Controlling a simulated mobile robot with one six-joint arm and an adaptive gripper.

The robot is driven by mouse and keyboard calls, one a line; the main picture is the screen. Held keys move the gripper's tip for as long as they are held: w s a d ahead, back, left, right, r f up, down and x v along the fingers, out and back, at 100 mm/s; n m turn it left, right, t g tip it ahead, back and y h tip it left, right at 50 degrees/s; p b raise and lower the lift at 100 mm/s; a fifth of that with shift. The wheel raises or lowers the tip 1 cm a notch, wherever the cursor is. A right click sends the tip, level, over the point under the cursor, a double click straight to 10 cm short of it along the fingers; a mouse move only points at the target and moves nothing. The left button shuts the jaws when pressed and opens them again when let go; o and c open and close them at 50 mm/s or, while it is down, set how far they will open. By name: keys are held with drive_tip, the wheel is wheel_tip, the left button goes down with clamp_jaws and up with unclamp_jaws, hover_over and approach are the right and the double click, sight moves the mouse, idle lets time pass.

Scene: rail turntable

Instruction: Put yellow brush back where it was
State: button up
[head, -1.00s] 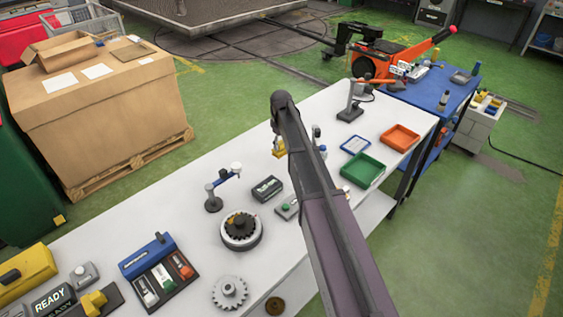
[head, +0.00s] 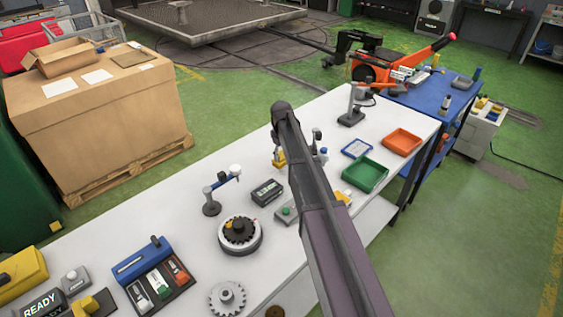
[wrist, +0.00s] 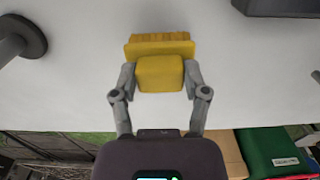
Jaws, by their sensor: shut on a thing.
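The yellow brush (wrist: 160,72) is a block with a wider ridged strip along its far side. My gripper (wrist: 160,80) is shut on it, one grey finger on each side, over the white workbench top (wrist: 90,95). Whether the brush touches the bench cannot be told. In the head view my arm hides most of the gripper; a small yellow part of the brush (head: 279,158) shows left of the arm, behind the black box (head: 267,191).
A blue-armed stand (head: 212,207), a geared disc (head: 240,235) and a grey button box (head: 286,212) stand nearby on the bench. A green tray (head: 365,174) and an orange tray (head: 403,142) lie to the right. A dark round base (wrist: 20,38) shows in the wrist view.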

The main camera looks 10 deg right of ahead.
sight(281, 160)
drive_tip(key=shift+f+b, duration=1.4)
drive_tip(key=shift+f, duration=0.2)
drive_tip(key=shift+f, duration=0.15)
drive_tip(key=o, duration=1)
wheel_tip(281, 160, up, 12)
drive_tip(key=p, duration=1.2)
drive_tip(key=shift+s, duration=0.15)
drive_tip(key=s+m, duration=0.6)
drive_tip(key=s, duration=2.3)
drive_tip(key=shift+s+m, duration=0.35)
drive_tip(key=shift+m, duration=0.05)
